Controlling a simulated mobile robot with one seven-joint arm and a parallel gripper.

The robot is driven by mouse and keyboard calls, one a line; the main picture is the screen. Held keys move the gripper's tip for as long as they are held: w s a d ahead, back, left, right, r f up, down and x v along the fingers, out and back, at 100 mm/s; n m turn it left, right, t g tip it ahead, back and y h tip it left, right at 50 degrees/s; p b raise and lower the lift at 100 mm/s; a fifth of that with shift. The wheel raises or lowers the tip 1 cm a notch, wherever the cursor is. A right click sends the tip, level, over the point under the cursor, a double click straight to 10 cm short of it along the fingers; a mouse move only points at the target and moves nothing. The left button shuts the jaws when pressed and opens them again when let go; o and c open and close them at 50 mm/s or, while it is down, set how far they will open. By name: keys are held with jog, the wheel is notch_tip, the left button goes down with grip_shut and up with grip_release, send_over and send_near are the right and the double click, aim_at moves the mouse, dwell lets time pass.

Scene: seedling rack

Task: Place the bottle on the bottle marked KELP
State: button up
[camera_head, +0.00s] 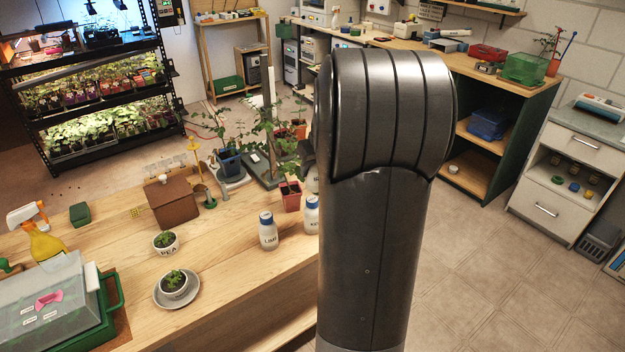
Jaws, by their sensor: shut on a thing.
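A white bottle with a blue cap (268,232) stands upright near the right edge of the wooden bench; its dark label seems to read LIME. A second white bottle with a blue cap (312,216) stands just right of it. My arm partly covers this second bottle, and only the start of its label shows, perhaps a K. My arm's large dark link fills the middle of the view and hides my gripper. A small pale shape shows above the second bottle at the arm's edge; I cannot tell what it is.
Behind the bottles are a red pot (290,196) and tall seedlings. A brown birdhouse-like box (173,202), a PEA cup (166,243) and a potted plant on a grey saucer (160,297) stand to the left. The bench front left of the bottles is clear.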

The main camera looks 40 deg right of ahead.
aim_at(312, 179)
jog(key=shift+w+a+f, duration=0.25)
jog(key=shift+w+f, duration=0.1)
jog(key=shift+w, duration=0.05)
jog(key=shift+f, duration=1.85)
jog(key=o, duration=1.1)
jog(key=shift+f, duration=0.15)
